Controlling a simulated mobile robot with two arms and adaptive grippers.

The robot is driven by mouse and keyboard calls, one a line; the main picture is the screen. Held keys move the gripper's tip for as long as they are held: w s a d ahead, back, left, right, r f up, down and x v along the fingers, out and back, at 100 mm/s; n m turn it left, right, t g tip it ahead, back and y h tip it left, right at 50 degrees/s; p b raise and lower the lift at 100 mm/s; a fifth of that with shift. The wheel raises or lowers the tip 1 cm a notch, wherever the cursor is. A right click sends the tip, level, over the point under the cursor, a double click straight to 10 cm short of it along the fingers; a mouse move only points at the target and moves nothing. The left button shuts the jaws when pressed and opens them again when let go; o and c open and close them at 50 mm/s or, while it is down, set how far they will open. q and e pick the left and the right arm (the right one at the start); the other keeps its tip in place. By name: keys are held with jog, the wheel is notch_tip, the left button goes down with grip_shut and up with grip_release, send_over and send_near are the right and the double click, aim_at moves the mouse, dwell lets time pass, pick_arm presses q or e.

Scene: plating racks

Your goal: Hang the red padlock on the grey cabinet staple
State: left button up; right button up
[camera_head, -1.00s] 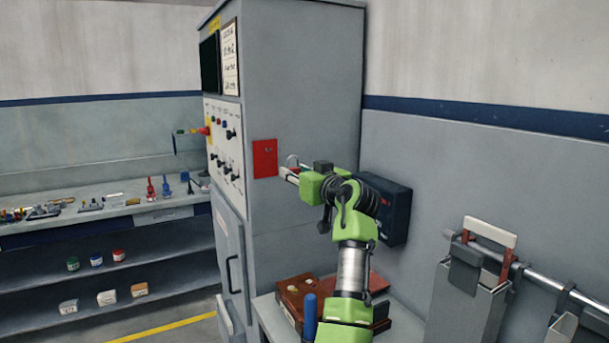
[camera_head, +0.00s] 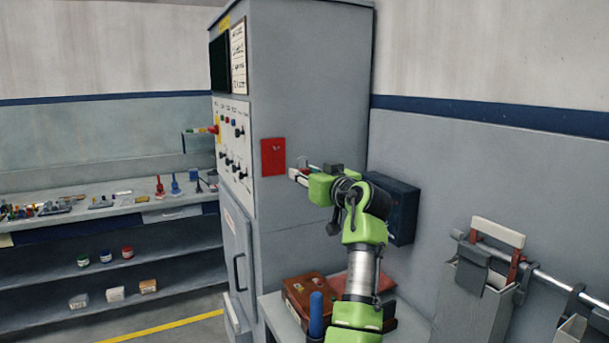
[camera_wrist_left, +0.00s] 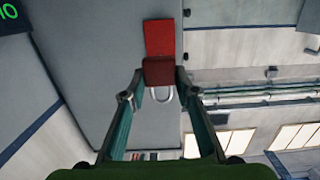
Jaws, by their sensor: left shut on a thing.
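My left gripper (camera_head: 296,175) is in front of the grey cabinet's (camera_head: 312,90) side, just right of and slightly below a red plate (camera_head: 273,157) on it. In the left wrist view, the gripper (camera_wrist_left: 160,76) is shut on the dark red padlock (camera_wrist_left: 160,70). The padlock's silver shackle (camera_wrist_left: 162,94) shows below its body in that picture. The red plate (camera_wrist_left: 160,37) appears just above the padlock there; whether they touch cannot be told. A small mark on the plate may be the staple, but it is too small to make out. My right gripper is not in view.
A dark blue box (camera_head: 400,208) is mounted on the wall behind my left arm. A brown case (camera_head: 305,300) and a blue-handled tool (camera_head: 316,315) are below the arm. A rail with holders (camera_head: 530,270) is at the right. A cluttered workbench (camera_head: 110,210) is at the left.

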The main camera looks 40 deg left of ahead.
aim_at(304, 170)
pick_arm(q)
jog(key=shift+d, duration=0.15)
jog(key=shift+r+v, duration=0.2)
jog(key=shift+v, duration=0.65)
jog(key=shift+s+d+r, duration=0.15)
jog(key=shift+s+d, duration=0.1)
jog(key=shift+d, duration=0.25)
jog(key=shift+d+b, duration=0.1)
jog(key=shift+b, duration=0.2)
jog(key=shift+b+v, duration=0.5)
jog(key=shift+v, duration=1.4)
jog(key=shift+s, duration=0.1)
